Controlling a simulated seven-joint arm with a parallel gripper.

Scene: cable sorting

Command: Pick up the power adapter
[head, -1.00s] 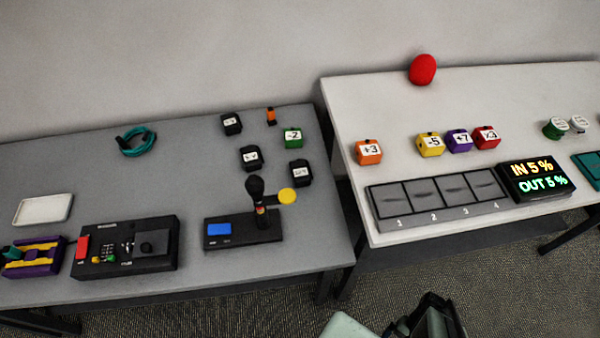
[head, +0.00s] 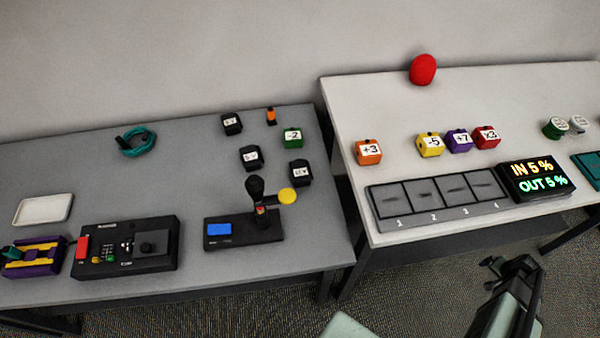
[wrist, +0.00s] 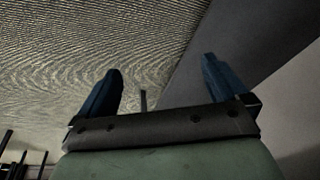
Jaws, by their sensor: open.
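Three black blocks with white labels (head: 232,123), (head: 251,158), (head: 299,173) stand on the grey table; their labels are too small to read, and I cannot tell which, if any, is the power adapter. My gripper (head: 490,274) is in front of the white table, over the carpet, far to the right of these blocks. In the wrist view my gripper (wrist: 161,68) has its two blue fingers wide apart with nothing held between them. No black block shows in the wrist view.
The grey table (head: 170,185) also holds a teal cable coil (head: 138,142), white tray (head: 44,209), black control box (head: 125,247) and lever device (head: 245,229). The white table (head: 320,95) holds coloured blocks, a slotted panel (head: 438,204) and a lit display (head: 537,178).

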